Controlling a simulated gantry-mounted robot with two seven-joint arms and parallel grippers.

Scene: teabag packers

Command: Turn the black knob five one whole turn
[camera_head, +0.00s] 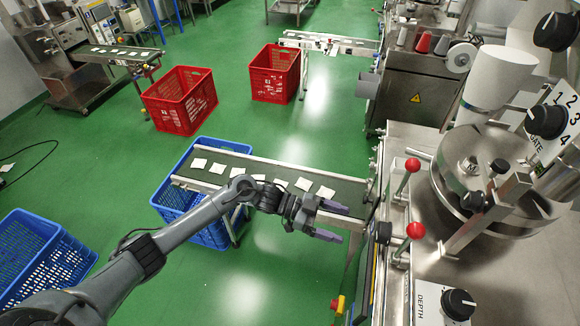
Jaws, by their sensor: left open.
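Several black knobs are on the steel machine at the right. One knob (546,121) sits beside a white plate printed with numbers and part of the word "GATE". Another knob (556,31) is higher, at the top right. A third knob (459,304) is at the bottom right on a plate marked "DEPTH". I cannot tell which one is knob five. My left gripper (344,226) is open, with its fingers apart and nothing between them. It is left of the machine's front edge, apart from these knobs. My right gripper is not in view.
Red-balled levers (412,165) stick out from the machine's front. A conveyor (260,178) with white teabags runs behind my left gripper, above a blue crate (205,232). Another blue crate (40,258) is at the left. Red crates (180,105) stand on the open green floor.

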